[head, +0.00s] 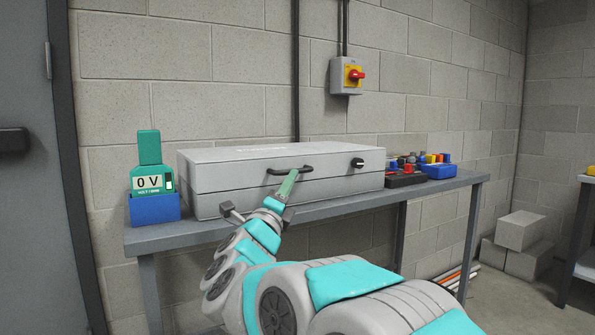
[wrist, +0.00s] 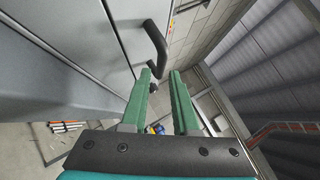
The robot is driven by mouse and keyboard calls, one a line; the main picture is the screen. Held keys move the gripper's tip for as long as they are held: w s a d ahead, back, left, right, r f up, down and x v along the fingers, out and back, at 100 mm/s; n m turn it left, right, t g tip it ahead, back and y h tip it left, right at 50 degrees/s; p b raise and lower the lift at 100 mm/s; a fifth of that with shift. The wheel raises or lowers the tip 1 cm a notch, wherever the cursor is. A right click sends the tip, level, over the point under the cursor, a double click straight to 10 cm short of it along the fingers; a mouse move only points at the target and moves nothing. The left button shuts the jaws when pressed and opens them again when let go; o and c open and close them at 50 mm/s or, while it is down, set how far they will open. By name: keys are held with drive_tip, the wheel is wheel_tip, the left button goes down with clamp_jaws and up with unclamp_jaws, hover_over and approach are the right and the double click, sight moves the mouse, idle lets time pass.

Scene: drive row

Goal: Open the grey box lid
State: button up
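The grey box (head: 240,188) lies on a bench against the wall, and its grey lid (head: 225,159) looks closed. A dark bar handle (head: 306,168) is on its front, with a black knob (head: 357,163) to the right. In the wrist view my gripper (wrist: 163,71) is open with an empty gap between the fingers. The handle (wrist: 157,42) shows there just beyond the fingertips. I cannot tell whether they touch it.
A green meter (head: 150,180) reading 0 V stands in a blue holder (head: 154,209) left of the box. Blocks with coloured knobs (head: 404,175) sit to its right. A red-and-yellow switch (head: 354,76) is on the wall above. Concrete blocks (head: 522,230) lie at the right.

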sight(286, 161)
drive_tip(key=shift+x, duration=2.35)
clamp_jaws()
